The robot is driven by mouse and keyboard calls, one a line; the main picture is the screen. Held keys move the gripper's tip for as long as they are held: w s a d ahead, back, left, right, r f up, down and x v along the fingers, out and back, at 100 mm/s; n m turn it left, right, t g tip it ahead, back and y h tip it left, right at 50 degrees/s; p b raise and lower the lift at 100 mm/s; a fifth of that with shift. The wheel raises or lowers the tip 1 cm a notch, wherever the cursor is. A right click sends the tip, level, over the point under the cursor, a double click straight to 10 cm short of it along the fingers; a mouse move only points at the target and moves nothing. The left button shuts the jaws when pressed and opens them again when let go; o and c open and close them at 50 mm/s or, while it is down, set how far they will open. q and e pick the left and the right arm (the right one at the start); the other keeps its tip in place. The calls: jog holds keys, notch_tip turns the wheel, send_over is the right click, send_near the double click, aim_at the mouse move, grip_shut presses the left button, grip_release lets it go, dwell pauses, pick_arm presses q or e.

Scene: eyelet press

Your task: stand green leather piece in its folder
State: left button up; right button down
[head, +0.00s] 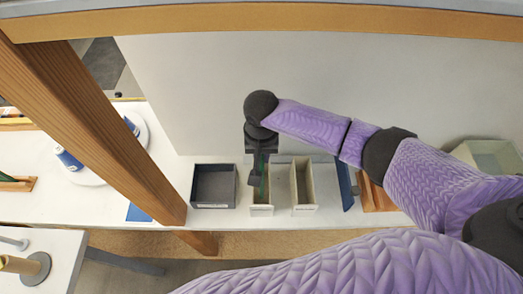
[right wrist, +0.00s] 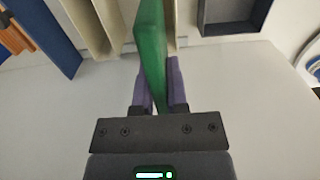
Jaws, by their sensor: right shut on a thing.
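The green leather piece (right wrist: 151,45) is a thin upright slab between the fingers of my right gripper (right wrist: 160,88) in the right wrist view. In the head view my right gripper (head: 257,178) points down over the left cream folder (head: 262,211), a narrow open-topped holder. A sliver of the green piece (head: 265,187) shows beside the fingers, at the folder's opening. In the right wrist view the far end of the piece overlaps the folder; I cannot tell how deep it sits. My left gripper is not in view.
A second cream folder (head: 303,186) stands to the right and a dark open box (head: 213,186) to the left. A blue panel (head: 345,187) and a wooden rack (head: 374,193) are further right. A wooden post (head: 95,120) crosses the left side. A pale wall stands behind.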

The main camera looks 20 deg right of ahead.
jog(key=shift+f+b, duration=2.75)
jog(key=shift+f, duration=1.55)
jog(key=c, duration=0.6)
grip_release()
notch_tip(320, 180, up, 10)
jog(key=p, duration=0.2)
jog(key=shift+p, duration=0.4)
